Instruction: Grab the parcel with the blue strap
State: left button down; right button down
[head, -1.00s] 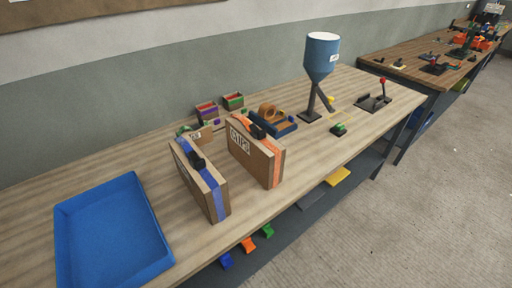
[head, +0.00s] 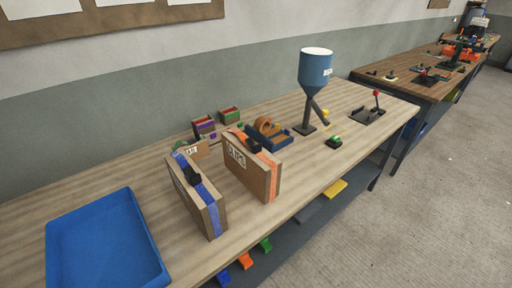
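The parcel with the blue strap (head: 196,193) stands upright on the wooden workbench in the head view, left of the middle. It is a thin brown box with a blue band along its narrow side and a black handle on top. A similar parcel with an orange strap (head: 252,164) stands upright close to its right, with a gap between them. Neither of my grippers shows in the head view.
A blue tray (head: 157,262) lies left of the parcels on the workbench (head: 120,178). Behind the parcels are small bins (head: 204,124) and a tape dispenser (head: 270,136). A blue hopper (head: 315,70) stands to the right. Bare bench lies behind the tray.

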aim_at(205, 203)
jog(key=i+l+u, duration=0.2)
jog(key=l, duration=0.5)
jog(key=l+u, duration=0.2)
jog(key=l, duration=0.5)
jog(key=i+l+u, duration=0.15)
jog(key=l, duration=0.6)
